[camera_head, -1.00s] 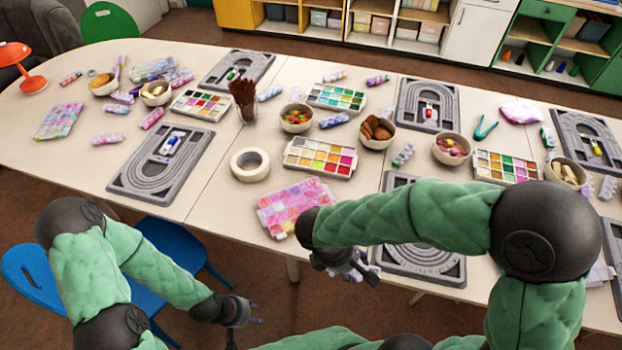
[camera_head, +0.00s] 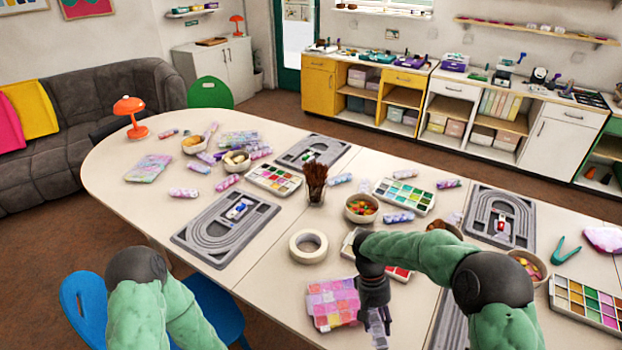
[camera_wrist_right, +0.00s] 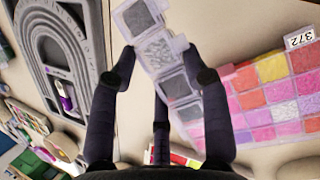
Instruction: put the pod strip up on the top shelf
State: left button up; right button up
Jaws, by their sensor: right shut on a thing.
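The pod strip (camera_wrist_right: 160,50) is a short row of clear, lidded square pods with grey and silver contents. In the right wrist view it lies between the fingertips of my right gripper (camera_wrist_right: 162,82), which is shut on it. In the head view the right gripper (camera_head: 374,308) points down beside the pink bead case, with the strip (camera_head: 379,328) hanging below it near the bottom edge. A long wall shelf (camera_head: 540,31) with small items is at the upper right; I cannot tell whether it is the top shelf. My left gripper is out of view.
A pink bead case (camera_head: 333,304) lies left of the right gripper. A tape roll (camera_head: 308,246), brush cup (camera_head: 316,186), grey bead boards (camera_head: 228,228), paint trays and bowls crowd the table. Low open cabinets (camera_head: 405,95) stand along the back wall, with floor between.

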aim_at(380, 345)
jog(key=shift+w+d+f+m, duration=0.1)
jog(key=shift+w+f+m, duration=0.35)
jog(key=shift+w, duration=0.15)
jog(key=s+r+n, duration=0.1)
jog(key=s, duration=0.1)
jog(key=s+r+n, duration=0.1)
jog(key=s+n, duration=0.1)
jog(key=s, duration=0.1)
jog(key=s+r+n+t+h, duration=0.1)
jog(key=s+r+n, duration=0.1)
jog(key=shift+s+a+r, duration=0.1)
jog(key=shift+s+a, duration=0.15)
jog(key=shift+a, duration=0.05)
jog(key=s+n, duration=0.2)
jog(key=s, duration=0.1)
jog(key=s+r+n+t+h, duration=0.1)
jog(key=s+n, duration=0.1)
jog(key=s, duration=0.1)
jog(key=s+d+n+t, duration=0.1)
jog(key=s+n, duration=0.1)
jog(key=s, duration=0.1)
jog(key=shift+s+r, duration=0.25)
jog(key=shift+s, duration=0.15)
jog(key=shift+s+d+n+t+h, duration=0.15)
jog(key=shift+s+n+t+h, duration=0.15)
jog(key=shift+s+n, duration=0.2)
